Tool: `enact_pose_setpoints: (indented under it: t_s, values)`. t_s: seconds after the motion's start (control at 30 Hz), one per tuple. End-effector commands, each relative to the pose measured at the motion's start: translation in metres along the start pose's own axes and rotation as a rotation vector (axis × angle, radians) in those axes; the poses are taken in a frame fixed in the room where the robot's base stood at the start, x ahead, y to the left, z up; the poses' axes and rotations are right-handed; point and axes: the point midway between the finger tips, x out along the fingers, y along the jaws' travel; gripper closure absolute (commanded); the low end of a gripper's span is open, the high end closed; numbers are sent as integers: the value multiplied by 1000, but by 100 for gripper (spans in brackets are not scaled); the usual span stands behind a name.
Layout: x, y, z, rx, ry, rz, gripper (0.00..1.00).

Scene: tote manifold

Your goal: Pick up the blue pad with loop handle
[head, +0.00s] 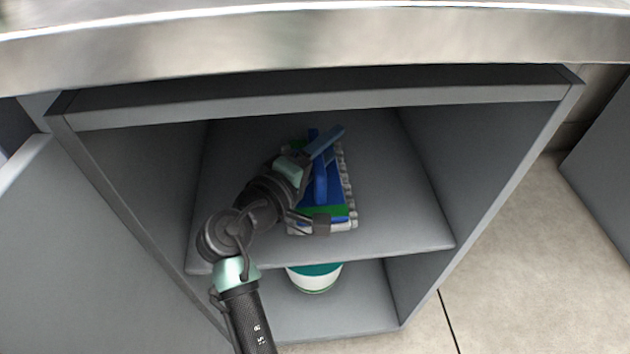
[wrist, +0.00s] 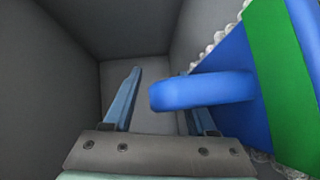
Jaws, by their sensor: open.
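The blue pad (head: 337,188) lies on the cabinet's upper shelf, with a green band and a pale bumpy edge. Its blue loop handle (head: 320,186) stands up from it. In the wrist view the pad (wrist: 241,63) fills the right side, and its handle (wrist: 205,91) reaches left across the picture. My gripper (wrist: 163,72) is open, its two blue-grey fingers pointing into the cabinet. The handle's rounded end shows between the fingers and hides part of the right finger. I cannot tell whether they touch. In the head view my wrist partly covers the pad's left side.
The upper shelf (head: 400,228) is bare around the pad, with grey cabinet walls at both sides and the back. A white and teal round container (head: 314,279) stands on the lower level. A metal countertop (head: 300,45) overhangs the opening.

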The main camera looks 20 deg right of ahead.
Motion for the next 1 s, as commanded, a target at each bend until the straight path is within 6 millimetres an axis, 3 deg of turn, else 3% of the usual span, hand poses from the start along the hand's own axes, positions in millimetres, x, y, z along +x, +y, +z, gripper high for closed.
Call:
enact_pose_setpoints:
  t_s: [0.07, 0.37, 1.0]
  values:
    - [0, 0, 0, 0, 0, 0, 45]
    - [-1, 0, 0, 0, 0, -1, 99]
    - [-1, -1, 0, 0, 0, -2, 100]
